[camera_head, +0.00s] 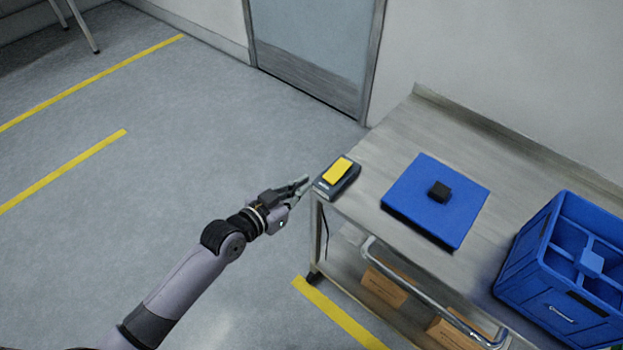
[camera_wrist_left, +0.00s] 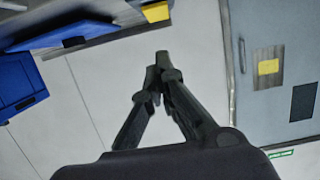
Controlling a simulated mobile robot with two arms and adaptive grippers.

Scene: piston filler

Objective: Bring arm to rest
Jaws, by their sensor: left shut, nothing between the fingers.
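My left arm comes in from the bottom left of the head view. Its gripper (camera_head: 304,184) is just off the left end of the bench, close to a small dark device with a yellow top (camera_head: 338,174). In the left wrist view the gripper's fingers (camera_wrist_left: 160,58) come together at the tips with nothing between them. The device's yellow part also shows in the left wrist view (camera_wrist_left: 155,11), at the top edge. My right gripper is in neither view.
Cardboard boxes (camera_head: 384,287) lie on the lower shelf behind a metal rail (camera_head: 420,290). Floor left of the bench is clear.

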